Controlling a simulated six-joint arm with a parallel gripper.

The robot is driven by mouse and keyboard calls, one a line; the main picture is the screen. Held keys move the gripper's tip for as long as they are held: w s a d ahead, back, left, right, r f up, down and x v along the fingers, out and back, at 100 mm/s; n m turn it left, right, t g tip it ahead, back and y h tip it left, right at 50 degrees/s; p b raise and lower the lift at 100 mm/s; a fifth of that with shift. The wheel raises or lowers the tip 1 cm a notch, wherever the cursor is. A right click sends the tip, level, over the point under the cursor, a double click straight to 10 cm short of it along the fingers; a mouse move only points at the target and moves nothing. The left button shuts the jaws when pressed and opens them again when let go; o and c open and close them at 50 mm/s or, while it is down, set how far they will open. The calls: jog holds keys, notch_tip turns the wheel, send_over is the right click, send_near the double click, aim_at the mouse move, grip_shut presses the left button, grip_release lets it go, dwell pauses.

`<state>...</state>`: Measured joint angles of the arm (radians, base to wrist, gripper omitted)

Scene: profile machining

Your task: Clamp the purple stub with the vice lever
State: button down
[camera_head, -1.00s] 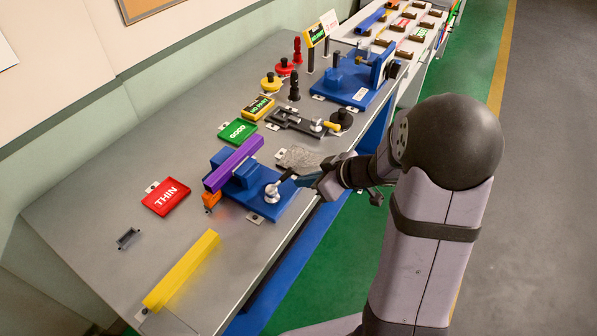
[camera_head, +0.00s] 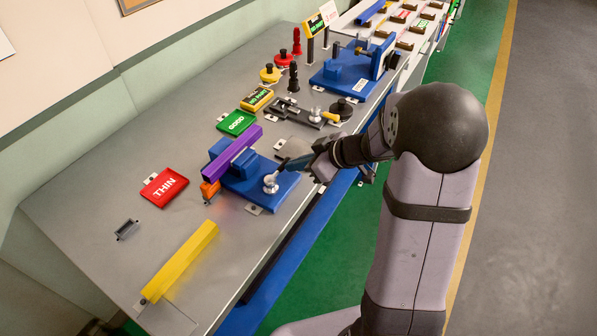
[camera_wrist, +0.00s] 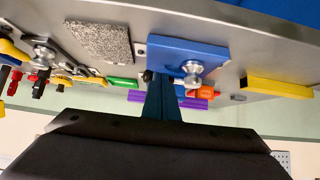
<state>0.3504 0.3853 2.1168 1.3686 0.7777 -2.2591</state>
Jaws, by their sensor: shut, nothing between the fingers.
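The purple stub (camera_head: 232,152) is a long purple bar lying in the blue vice (camera_head: 262,190), along its jaw blocks. It also shows in the wrist view (camera_wrist: 141,97), partly hidden behind my fingers. The vice lever (camera_head: 270,183) is a silver piece with a round knob on the near side of the vice base; it also shows in the wrist view (camera_wrist: 192,72). My gripper (camera_head: 288,165) is shut and empty, its fingertips close beside the lever. I cannot tell whether they touch it. Whether the jaws press on the stub is not clear.
An orange block (camera_head: 209,190) is at the vice's left end. A yellow bar (camera_head: 180,262) lies at the bench's near left. Red THIN (camera_head: 164,187) and green GOOD (camera_head: 236,122) plates lie behind. A black fixture (camera_head: 300,113) and second blue device (camera_head: 350,75) stand farther along.

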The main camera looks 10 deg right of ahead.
jog(key=shift+w+a+n+g+y+b, duration=0.3)
jog(key=shift+n+y+b, duration=0.15)
jog(key=shift+b, duration=0.5)
jog(key=shift+s+r+n+b, duration=0.1)
jog(key=shift+n+b, duration=0.2)
jog(key=shift+n, duration=0.05)
jog(key=shift+s+d, duration=0.1)
jog(key=shift+s+d+f+b, duration=0.3)
jog(key=shift+d+b, duration=0.1)
jog(key=shift+b, duration=0.2)
jog(key=s+d+b, duration=0.1)
jog(key=s+d+r+b, duration=0.1)
jog(key=d, duration=0.1)
jog(key=shift+s, duration=0.35)
jog(key=a+b+v, duration=0.1)
jog(key=b+v, duration=0.1)
jog(key=v, duration=0.7)
jog(key=shift+s+r, duration=0.25)
jog(key=shift+s, duration=0.1)
jog(key=shift+d, duration=0.1)
